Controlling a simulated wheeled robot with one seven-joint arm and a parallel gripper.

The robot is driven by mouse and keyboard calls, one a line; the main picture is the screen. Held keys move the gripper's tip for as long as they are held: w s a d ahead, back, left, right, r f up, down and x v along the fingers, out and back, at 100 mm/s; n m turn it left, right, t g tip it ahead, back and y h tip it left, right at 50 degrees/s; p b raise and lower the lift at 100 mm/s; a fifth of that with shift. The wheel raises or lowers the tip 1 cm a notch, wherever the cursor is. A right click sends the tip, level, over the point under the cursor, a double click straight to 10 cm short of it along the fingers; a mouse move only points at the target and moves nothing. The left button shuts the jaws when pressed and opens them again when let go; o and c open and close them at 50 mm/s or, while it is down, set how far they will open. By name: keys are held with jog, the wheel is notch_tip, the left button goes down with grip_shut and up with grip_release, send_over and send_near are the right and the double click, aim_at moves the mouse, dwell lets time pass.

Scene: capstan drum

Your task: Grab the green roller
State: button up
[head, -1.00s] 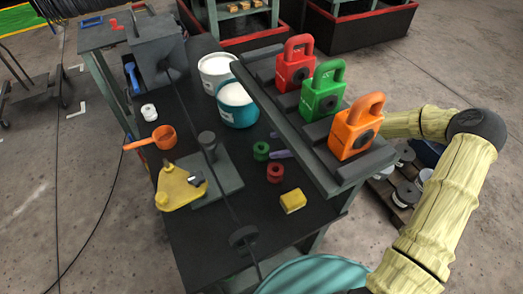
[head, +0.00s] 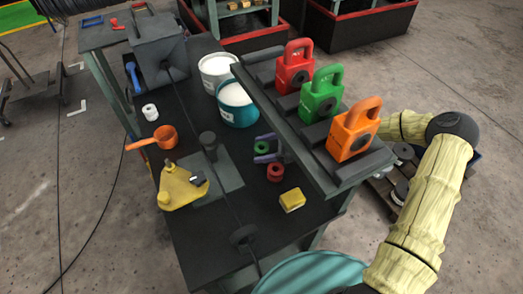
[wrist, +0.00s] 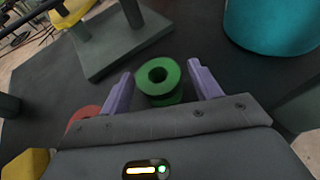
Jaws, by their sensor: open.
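The green roller (head: 261,148) stands on the dark bench top, a small spool with a hole in its top. In the wrist view the green roller (wrist: 158,80) sits between the two purple fingers of my gripper (wrist: 158,88), nearer their tips, with a gap on each side. My gripper (head: 262,147) is open in the head view, its fingers either side of the roller. The rest of the gripper is hidden behind the rack with the padlocks.
A red roller (head: 275,172) stands close by, with a yellow block (head: 292,200) nearer. A teal bucket (head: 238,108) stands behind. The rack (head: 290,130) bearing red, green and orange padlocks overhangs the right side. A grey plate with a post (head: 222,175) is left.

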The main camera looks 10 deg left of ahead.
jog(key=shift+c, duration=0.4)
jog(key=c, duration=1)
jog(key=shift+r, duration=0.15)
jog(key=shift+r, duration=0.6)
jog(key=shift+r+b, duration=0.55)
jog(key=shift+r, duration=0.4)
jog(key=d+b, duration=0.1)
jog(key=d, duration=0.5)
jog(key=w+d+b, duration=0.1)
jog(key=d, duration=0.5)
jog(key=w+d, duration=0.1)
jog(key=d, duration=0.5)
jog(key=shift+w+r+b, duration=0.1)
jog(key=shift+w+b, duration=0.05)
jog(key=shift+b, duration=0.25)
jog(key=shift+a, duration=0.1)
